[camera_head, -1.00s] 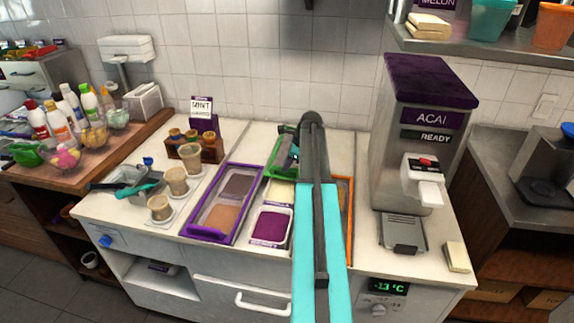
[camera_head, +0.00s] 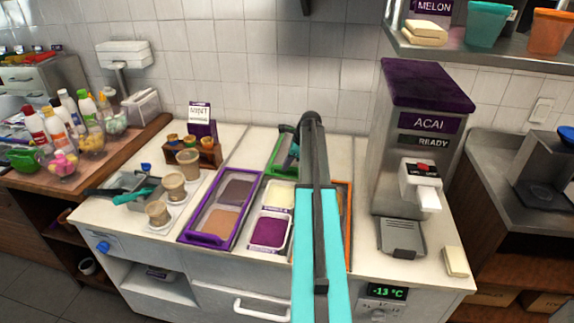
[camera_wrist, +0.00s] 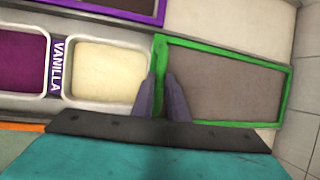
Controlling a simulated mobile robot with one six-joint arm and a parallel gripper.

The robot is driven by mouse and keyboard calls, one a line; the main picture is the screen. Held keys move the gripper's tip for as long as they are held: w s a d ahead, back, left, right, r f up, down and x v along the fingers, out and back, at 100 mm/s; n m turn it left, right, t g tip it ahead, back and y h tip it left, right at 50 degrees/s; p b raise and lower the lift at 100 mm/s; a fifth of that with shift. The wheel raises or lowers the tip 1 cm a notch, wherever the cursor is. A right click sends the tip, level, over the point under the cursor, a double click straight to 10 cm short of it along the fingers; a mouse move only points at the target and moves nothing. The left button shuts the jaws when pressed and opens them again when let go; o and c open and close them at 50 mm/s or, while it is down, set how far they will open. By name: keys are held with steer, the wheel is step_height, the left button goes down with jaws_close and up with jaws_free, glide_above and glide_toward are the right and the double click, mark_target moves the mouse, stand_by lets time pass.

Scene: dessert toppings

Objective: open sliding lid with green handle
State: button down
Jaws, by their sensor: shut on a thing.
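The sliding lid with a green frame (camera_head: 270,165) lies at the back of the topping well, behind the pale vanilla tub (camera_head: 279,193). In the wrist view the lid's dark panel (camera_wrist: 225,85) fills the right side, and the green handle edge (camera_wrist: 160,60) faces the vanilla tub. My gripper (camera_wrist: 161,76) is shut on this green handle, with its two fingers at the lid's left edge in the wrist view. In the head view my arm hides part of the lid and most of the grip. The vanilla tub shows uncovered in both views.
A purple-framed lid (camera_head: 237,179) lies left of the green one, and an orange frame (camera_head: 349,222) lies right, partly behind my arm. A purple tub (camera_head: 270,231) sits in front of the vanilla. The acai machine (camera_head: 415,150) stands at right; small cups (camera_head: 172,187) stand at left.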

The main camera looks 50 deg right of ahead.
steer(key=c, duration=1.7)
jaws_free()
steer(key=shift+c, duration=0.2)
steer(key=shift+r, duration=0.1)
steer(key=b+v, duration=0.3)
steer(key=v, duration=1)
steer(key=shift+s+r, duration=0.15)
steer(key=shift+r, duration=0.15)
steer(key=shift+a, duration=0.1)
